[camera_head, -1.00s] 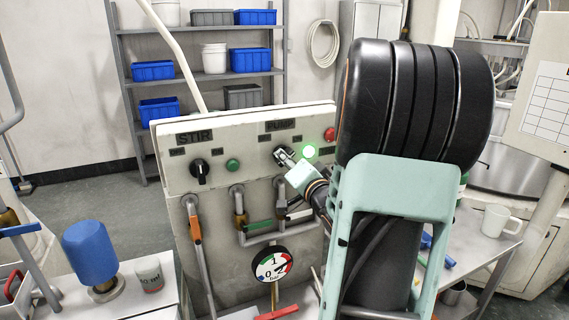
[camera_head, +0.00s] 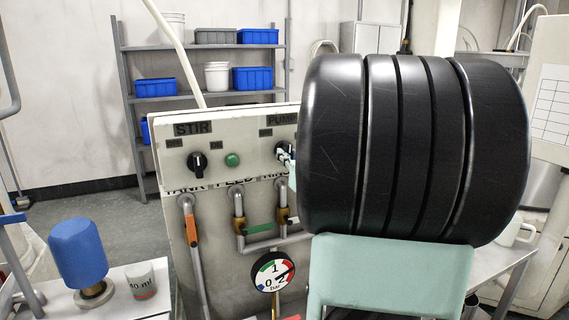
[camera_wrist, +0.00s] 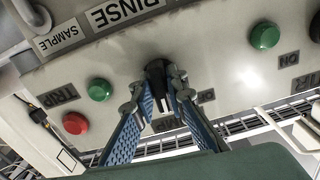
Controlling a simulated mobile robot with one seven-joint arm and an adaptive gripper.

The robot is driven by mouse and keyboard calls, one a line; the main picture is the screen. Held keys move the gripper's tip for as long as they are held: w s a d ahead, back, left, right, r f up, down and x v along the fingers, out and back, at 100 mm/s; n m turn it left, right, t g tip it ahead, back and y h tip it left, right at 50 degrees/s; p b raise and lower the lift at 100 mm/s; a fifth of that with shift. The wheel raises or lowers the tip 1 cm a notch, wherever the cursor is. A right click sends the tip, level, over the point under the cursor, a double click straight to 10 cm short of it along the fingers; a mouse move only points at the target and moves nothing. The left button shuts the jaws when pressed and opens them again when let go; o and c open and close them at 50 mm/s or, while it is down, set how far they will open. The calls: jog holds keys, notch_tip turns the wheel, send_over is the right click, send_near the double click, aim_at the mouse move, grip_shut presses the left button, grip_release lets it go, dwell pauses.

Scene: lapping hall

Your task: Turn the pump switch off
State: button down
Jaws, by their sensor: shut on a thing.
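The pump switch is a black rotary knob (camera_wrist: 156,80) on the pale panel (camera_head: 215,145), below the PUMP label (camera_head: 282,120). My gripper (camera_wrist: 160,88) has its two blue-padded fingers on either side of the knob, shut on it. The knob stands roughly upright in the wrist view. In the head view my arm hides most of the knob and gripper. A green lamp (camera_wrist: 100,89) beside the knob looks dull, no brighter than the STIR lamp (camera_wrist: 265,37). A red button (camera_wrist: 75,123) sits near the TRIP label.
The black STIR knob (camera_head: 197,164) is left on the same panel. Valve pipes and a pressure gauge (camera_head: 272,271) are below. A blue-capped item (camera_head: 78,252) and a beaker (camera_head: 141,280) stand on the left bench. Shelves with bins (camera_head: 253,78) stand behind.

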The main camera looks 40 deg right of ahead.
aim_at(283, 113)
jog(key=shift+n+b, duration=0.3)
jog(key=shift+n, duration=0.2)
jog(key=c, duration=1.9)
grip_release()
jog(key=shift+c, duration=0.2)
notch_tip(283, 113, up, 10)
